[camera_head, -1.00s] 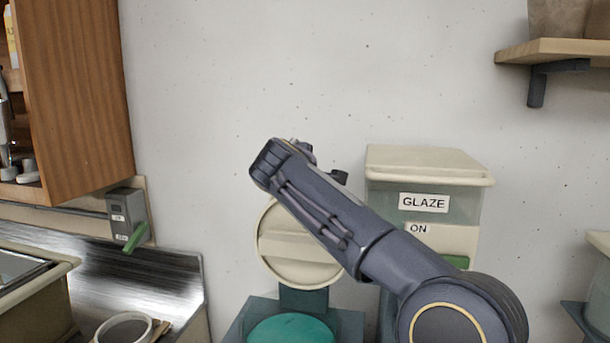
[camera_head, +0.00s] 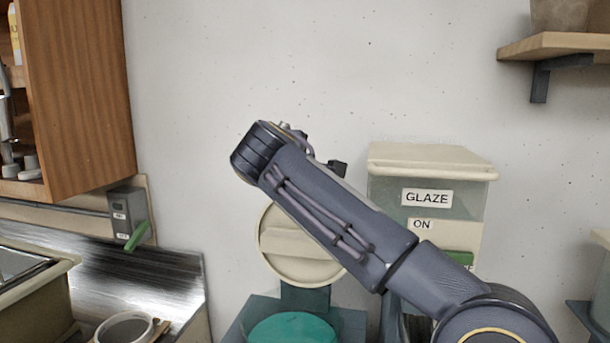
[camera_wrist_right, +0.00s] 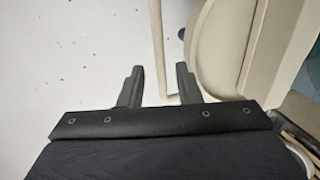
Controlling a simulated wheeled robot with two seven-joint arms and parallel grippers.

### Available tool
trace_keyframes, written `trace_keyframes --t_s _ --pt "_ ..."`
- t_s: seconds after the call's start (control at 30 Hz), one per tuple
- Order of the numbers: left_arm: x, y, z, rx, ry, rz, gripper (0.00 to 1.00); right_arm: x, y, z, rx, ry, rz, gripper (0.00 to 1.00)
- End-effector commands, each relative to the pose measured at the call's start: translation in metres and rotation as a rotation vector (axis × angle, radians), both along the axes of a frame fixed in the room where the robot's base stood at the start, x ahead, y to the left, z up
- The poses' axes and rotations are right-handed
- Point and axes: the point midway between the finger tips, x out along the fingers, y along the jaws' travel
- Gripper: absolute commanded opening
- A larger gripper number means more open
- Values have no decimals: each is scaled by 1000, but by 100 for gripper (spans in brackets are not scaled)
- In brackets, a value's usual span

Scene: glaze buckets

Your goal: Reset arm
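My right arm (camera_head: 335,220) reaches up and to the left across the head view, in front of the glaze machine. Its gripper is hidden behind the wrist in that view. In the right wrist view my right gripper (camera_wrist_right: 158,82) is open, its two dark fingers apart with nothing between them. Pale wall and a thin cream edge show beyond the fingers. My left gripper is in neither view.
A glaze bin (camera_head: 428,180) labelled GLAZE and ON stands behind my arm. A round cream disc (camera_head: 285,240) stands above a teal round top (camera_head: 292,330). A wooden cabinet (camera_head: 80,95), a switch box (camera_head: 127,212) and a white-rimmed cup (camera_head: 127,330) are at left. A shelf (camera_head: 560,47) is upper right.

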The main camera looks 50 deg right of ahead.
Motion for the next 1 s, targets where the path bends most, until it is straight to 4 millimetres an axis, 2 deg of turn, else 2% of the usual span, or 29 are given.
trace_keyframes --t_s 0.17,0.77,0.87,0.97,1.0 --pt "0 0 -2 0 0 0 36 -5 10 4 0 -2 -1 31" --pt "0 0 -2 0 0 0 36 -5 11 3 4 -1 2 31" --pt "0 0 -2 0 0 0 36 -3 18 -13 51 -5 32 31" --pt "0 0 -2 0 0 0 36 -3 38 -53 178 -21 99 31" --pt "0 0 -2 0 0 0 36 -4 52 -75 251 -30 131 31"
